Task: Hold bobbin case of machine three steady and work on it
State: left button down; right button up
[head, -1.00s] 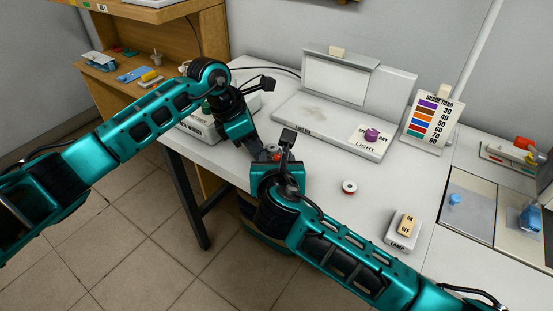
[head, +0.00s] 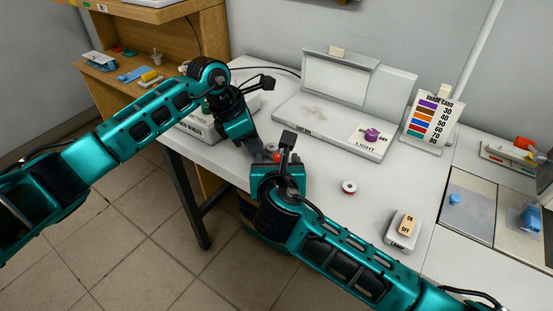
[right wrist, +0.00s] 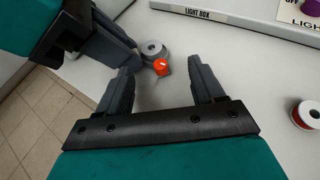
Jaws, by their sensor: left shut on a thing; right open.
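A silver-grey round piece, seemingly the bobbin case (right wrist: 152,47), shows in the right wrist view with a small orange-red part (right wrist: 162,67) at its near side. My left gripper (right wrist: 137,48) is shut on the case from the left, and its jaws hide part of it. My right gripper (right wrist: 165,76) is open, its two fingers pointing toward the orange-red part, which lies near the gap between the tips. In the head view both grippers meet near the table's left front edge, and the case is mostly hidden by them.
A red-centred bobbin (head: 349,187) lies on the white table, right of my right gripper. Behind stand a light box (head: 330,125), a purple knob (head: 372,135) and a shade card (head: 430,122). A lamp switch (head: 402,231) sits near the front. The table between them is clear.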

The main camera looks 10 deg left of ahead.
aim_at(275, 153)
jog(key=shift+v, duration=2.75)
jog(key=shift+c, duration=0.2)
